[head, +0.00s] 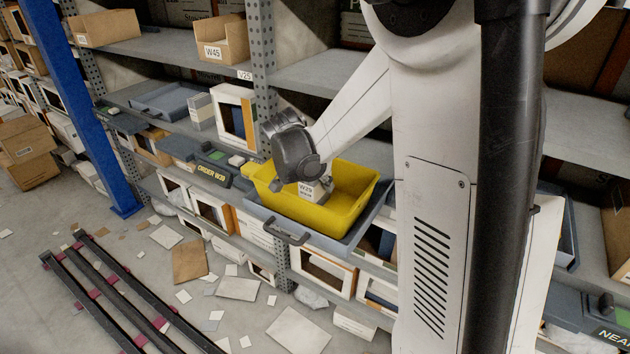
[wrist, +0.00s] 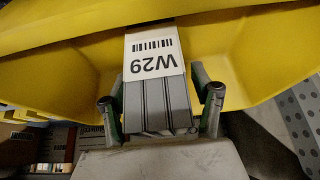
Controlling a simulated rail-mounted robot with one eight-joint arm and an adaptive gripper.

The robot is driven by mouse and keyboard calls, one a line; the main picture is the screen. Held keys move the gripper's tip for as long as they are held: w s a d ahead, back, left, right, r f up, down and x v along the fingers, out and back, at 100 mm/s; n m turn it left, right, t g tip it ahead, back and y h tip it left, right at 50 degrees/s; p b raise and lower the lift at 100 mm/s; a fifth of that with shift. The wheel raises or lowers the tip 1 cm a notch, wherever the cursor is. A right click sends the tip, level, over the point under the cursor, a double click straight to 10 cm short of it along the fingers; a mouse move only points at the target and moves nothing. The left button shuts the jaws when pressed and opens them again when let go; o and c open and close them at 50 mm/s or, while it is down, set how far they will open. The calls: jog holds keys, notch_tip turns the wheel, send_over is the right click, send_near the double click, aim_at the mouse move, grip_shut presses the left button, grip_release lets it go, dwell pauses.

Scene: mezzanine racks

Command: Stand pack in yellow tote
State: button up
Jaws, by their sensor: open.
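The yellow tote (head: 345,209) sits on a grey pull-out tray at the rack; its yellow walls fill the upper part of the wrist view (wrist: 235,45). The pack, grey with a white W29 label (head: 313,189), is inside the tote near its left part. In the wrist view the pack (wrist: 158,92) lies between the two fingers, its label toward the tote. My gripper (wrist: 160,98) is open, with a finger on each side of the pack. In the head view my gripper (head: 303,178) is over the tote's left part. The pack's underside is hidden, so I cannot tell if it rests on the tote's floor.
The grey tray (head: 330,243) with its dark handle juts out from the rack. A perforated upright (head: 262,60) rises behind my gripper. White boxes (head: 322,272) fill the shelf below. The tote's right part is empty.

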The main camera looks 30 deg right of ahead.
jog(key=p+v, duration=0.1)
jog(key=v, duration=1)
jog(key=s+a+r+n+t+y, duration=0.1)
jog(key=s+a+n+t+y, duration=0.1)
jog(key=s+a+n, duration=0.4)
jog(key=s+a+r+n+t+y, duration=0.2)
jog(key=s+a+n, duration=0.4)
jog(key=s, duration=0.9)
jog(key=shift+s+a+n+y, duration=0.3)
jog(key=shift+a+y, duration=0.15)
jog(key=shift+y, duration=0.25)
jog(key=shift+c, duration=0.5)
